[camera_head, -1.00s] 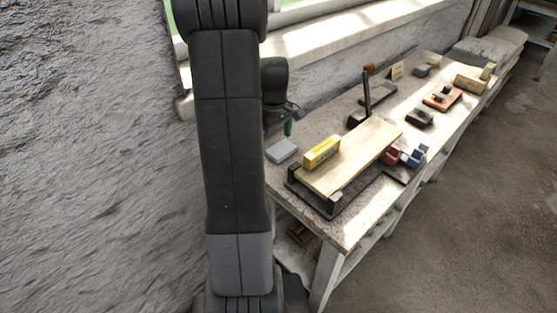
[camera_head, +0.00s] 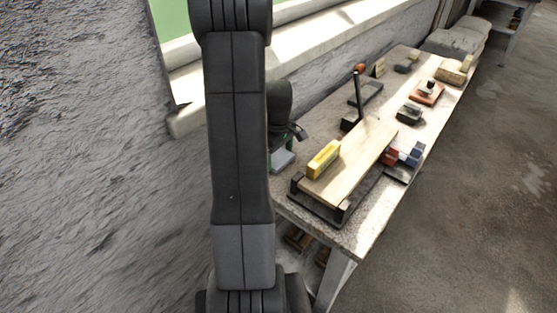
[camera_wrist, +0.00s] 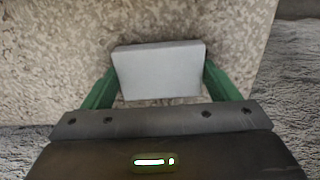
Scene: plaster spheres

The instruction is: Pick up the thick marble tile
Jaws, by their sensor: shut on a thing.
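The marble tile (camera_wrist: 159,71) is a pale grey rectangular block. In the wrist view it sits between the two green fingers of my gripper (camera_wrist: 160,86), one at each short side, and the gripper is shut on it. The speckled worktop shows around it; I cannot tell how far the tile is above it. In the head view the tile (camera_head: 282,161) is at the near left part of the bench, partly hidden by my arm, with my gripper (camera_head: 284,150) mostly hidden behind the arm.
A wooden board (camera_head: 350,167) in a dark frame lies right of the tile, with a yellow block (camera_head: 323,159) on it. A black post with an orange top (camera_head: 358,92) stands behind. Several small tools and blocks line the bench (camera_head: 350,236). A wall and window sill border the back.

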